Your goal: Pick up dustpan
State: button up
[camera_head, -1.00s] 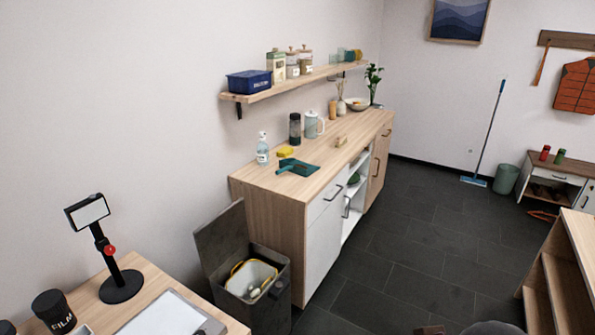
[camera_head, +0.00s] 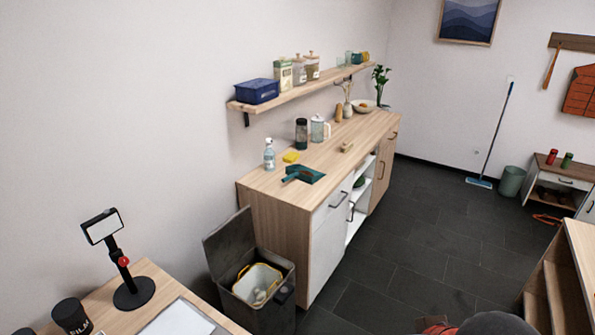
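The teal dustpan (camera_head: 304,174) lies on the near end of the wooden counter top (camera_head: 262,188). Its handle points left and its wide pan lies to the right. Nothing covers the dustpan. My gripper cannot be made out in this view. A dark rounded shape shows at the bottom edge, and I cannot tell what part it is.
An open grey bin (camera_head: 262,310) stands on the floor at the counter's near end. A desk with a phone stand (camera_head: 132,290) is at the lower left. A wooden shelf unit (camera_head: 568,270) is at the lower right. Dark floor (camera_head: 410,235) is clear between.

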aim_at(298, 174)
jog(key=i+l+u, duration=0.35)
jog(key=i, duration=0.55)
jog(key=i+l+u, duration=0.4)
jog(key=i+l, duration=0.3)
jog(key=i, duration=0.15)
jog(key=i+l+u, duration=0.35)
jog(key=i+l, duration=0.4)
jog(key=l, duration=0.15)
